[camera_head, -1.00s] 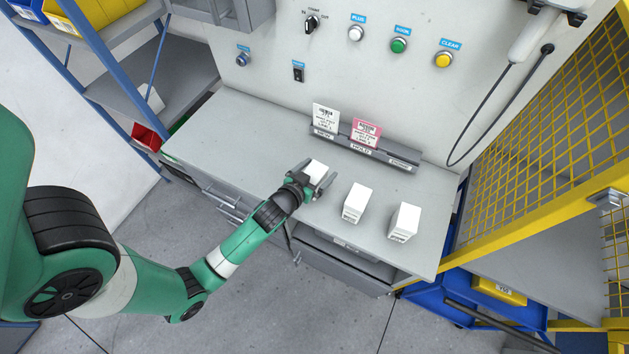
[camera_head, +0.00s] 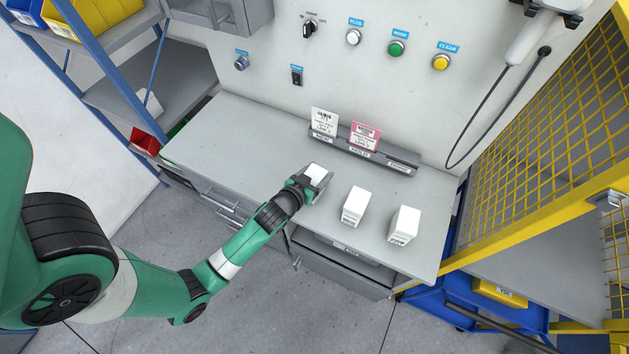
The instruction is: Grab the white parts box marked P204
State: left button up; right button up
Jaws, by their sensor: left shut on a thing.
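Three white boxes stand in a row on the grey bench. My left gripper (camera_head: 311,187) is shut on the leftmost white box (camera_head: 316,171), which is partly hidden between the fingers. The middle white box (camera_head: 355,205) and the right white box (camera_head: 404,224) stand upright and apart from the gripper. Small dark print shows low on the front of those two, too small to read, so I cannot tell which box is P204. My right gripper is not in view.
A grey card rack (camera_head: 377,155) behind the boxes holds a white card (camera_head: 323,123) and a pink card (camera_head: 364,136). The panel behind has buttons and a knob. A yellow mesh fence (camera_head: 560,150) stands at right, blue shelving at left. An open drawer (camera_head: 345,262) lies below the bench.

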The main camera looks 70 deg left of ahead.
aim_at(319, 169)
pick_arm(q)
notch_tip(319, 169, up, 4)
jog(key=shift+d+f+p, duration=0.1)
jog(key=shift+p, duration=0.8)
jog(key=shift+s+d+r+p, duration=0.2)
jog(key=shift+d+r, duration=0.25)
jog(key=shift+r, duration=0.15)
jog(key=shift+s+d+r+p, duration=0.15)
jog(key=shift+d+r+p, duration=0.05)
jog(key=shift+d+r, duration=0.3)
jog(key=s+d+r, duration=0.1)
jog(key=d, duration=0.1)
jog(key=d+r, duration=0.2)
jog(key=s+d+r, duration=0.1)
jog(key=d+r, duration=0.1)
jog(key=shift+s+d+p, duration=0.35)
jog(key=shift+p, duration=0.05)
jog(key=d+p, duration=0.1)
jog(key=p, duration=0.1)
jog(key=s+d+r+p, duration=0.1)
jog(key=p, duration=0.1)
jog(key=d+r+p, duration=0.1)
jog(key=p, duration=0.1)
jog(key=shift+s+d+r, duration=0.1)
jog(key=shift+s+r, duration=0.1)
jog(key=shift+s, duration=0.1)
jog(key=shift+s+d+f+p, duration=0.2)
jog(key=shift+d+p, duration=0.25)
jog(key=shift+p, duration=0.25)
